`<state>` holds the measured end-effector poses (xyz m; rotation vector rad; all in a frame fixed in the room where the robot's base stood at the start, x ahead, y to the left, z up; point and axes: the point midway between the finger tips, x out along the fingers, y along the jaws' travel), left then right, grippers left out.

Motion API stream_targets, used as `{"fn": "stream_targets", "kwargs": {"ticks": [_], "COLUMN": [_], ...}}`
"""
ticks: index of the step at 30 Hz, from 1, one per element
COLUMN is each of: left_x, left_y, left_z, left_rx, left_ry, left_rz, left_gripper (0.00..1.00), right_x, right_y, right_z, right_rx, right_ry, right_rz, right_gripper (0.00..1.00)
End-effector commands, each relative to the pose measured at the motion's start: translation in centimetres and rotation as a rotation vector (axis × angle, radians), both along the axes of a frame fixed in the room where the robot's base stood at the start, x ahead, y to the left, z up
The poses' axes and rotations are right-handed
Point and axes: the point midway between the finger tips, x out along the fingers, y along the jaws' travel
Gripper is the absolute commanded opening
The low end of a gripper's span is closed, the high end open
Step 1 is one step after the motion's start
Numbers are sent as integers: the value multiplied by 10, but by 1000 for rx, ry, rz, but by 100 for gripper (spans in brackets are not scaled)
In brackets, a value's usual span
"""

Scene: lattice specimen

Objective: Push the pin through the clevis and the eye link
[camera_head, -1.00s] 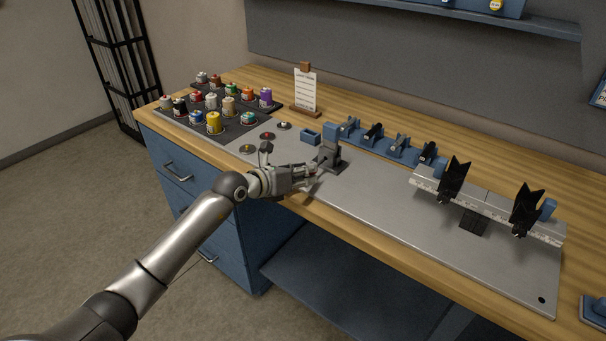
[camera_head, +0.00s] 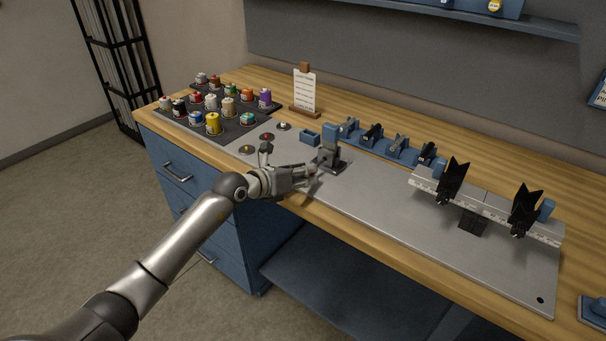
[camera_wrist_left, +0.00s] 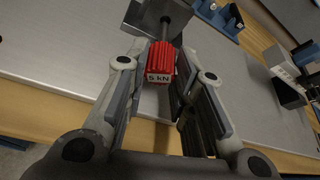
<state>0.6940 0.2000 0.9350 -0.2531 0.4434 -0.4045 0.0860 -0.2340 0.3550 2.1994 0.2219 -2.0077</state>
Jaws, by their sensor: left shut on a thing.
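The pin's ribbed red head (camera_wrist_left: 161,62), marked "5 kN", sits between the fingers of my left gripper (camera_wrist_left: 170,75) in the left wrist view. Its grey shaft (camera_wrist_left: 173,26) points away from the gripper toward a grey metal bracket (camera_wrist_left: 147,17). The fixture appears to be the clevis and eye link. How far the shaft is in the holes cannot be told. My right gripper is not in view.
A dark tray (camera_head: 238,129) of several coloured spools stands at the left. A blue rack (camera_head: 370,145) with several clamp-like parts lies behind the fixture. A beam with black V-shaped jaws (camera_head: 453,180) stands at the right. The grey plate (camera_head: 390,215) is clear in front.

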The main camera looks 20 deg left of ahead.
Motion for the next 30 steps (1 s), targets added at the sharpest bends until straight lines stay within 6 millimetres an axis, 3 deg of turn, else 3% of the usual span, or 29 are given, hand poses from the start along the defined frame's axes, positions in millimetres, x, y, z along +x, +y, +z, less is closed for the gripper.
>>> {"fn": "stream_targets", "kwargs": {"ticks": [30], "left_x": [24], "left_y": [-9], "left_z": [1], "left_rx": [-1], "left_ry": [-1], "left_rz": [-1], "left_gripper": [3], "right_x": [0], "right_y": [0], "right_z": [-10], "right_rx": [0], "right_ry": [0], "right_rz": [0], "right_gripper": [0]}}
